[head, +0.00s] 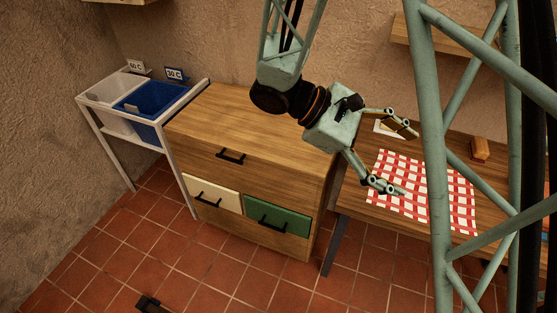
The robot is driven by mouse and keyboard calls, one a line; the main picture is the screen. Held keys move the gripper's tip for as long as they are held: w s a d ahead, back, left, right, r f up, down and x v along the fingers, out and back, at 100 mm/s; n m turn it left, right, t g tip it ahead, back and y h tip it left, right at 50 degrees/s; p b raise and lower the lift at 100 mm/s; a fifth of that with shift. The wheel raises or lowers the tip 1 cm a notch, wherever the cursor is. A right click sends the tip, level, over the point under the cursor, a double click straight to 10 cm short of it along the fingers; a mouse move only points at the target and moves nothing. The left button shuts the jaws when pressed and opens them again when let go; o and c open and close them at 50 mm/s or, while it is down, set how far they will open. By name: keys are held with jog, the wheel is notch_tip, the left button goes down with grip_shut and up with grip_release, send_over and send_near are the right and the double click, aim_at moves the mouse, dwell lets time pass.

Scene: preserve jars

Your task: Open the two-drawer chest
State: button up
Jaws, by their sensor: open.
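The wooden chest (250,115) stands against the back wall at the middle left. Its upper front is plain wood with a black bar handle (231,156). Below are a cream drawer front (213,192) on the left and a green drawer front (277,216) on the right, each with a black handle. All of its fronts look shut. My gripper (401,160) is open and empty, its fingers spread to the right. In the picture it lies over the table right of the chest, away from the handles.
A metal stand holds a white bin (112,86) and a blue bin (146,101) left of the chest. The wooden table (355,195) on the right carries a red checked cloth (410,209) and a small brown block (480,149). Tiled floor before the chest is mostly clear.

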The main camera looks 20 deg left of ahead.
jog(key=w+a+f+n+t+b, duration=0.1)
jog(key=w+a+f+n+t, duration=0.15)
jog(key=a, duration=0.45)
jog(key=w+a+f+n+t, duration=0.1)
jog(key=a+f+n+t, duration=0.25)
jog(key=a, duration=0.45)
jog(key=n+t+y+b, duration=0.2)
jog(key=n+t+y, duration=0.7)
jog(key=n+y, duration=0.45)
send_near(228, 160)
jog(key=shift+n+h, duration=0.55)
jog(key=s, duration=0.5)
jog(key=shift+s+a+f, duration=0.1)
jog(key=shift+s+a, duration=0.1)
jog(key=shift+a, duration=0.05)
jog(key=shift+w, duration=0.1)
jog(key=shift+w+a+b, duration=0.15)
jog(key=shift+w+b, duration=1.05)
jog(key=shift+w, duration=5.55)
jog(key=shift+c, duration=0.7)
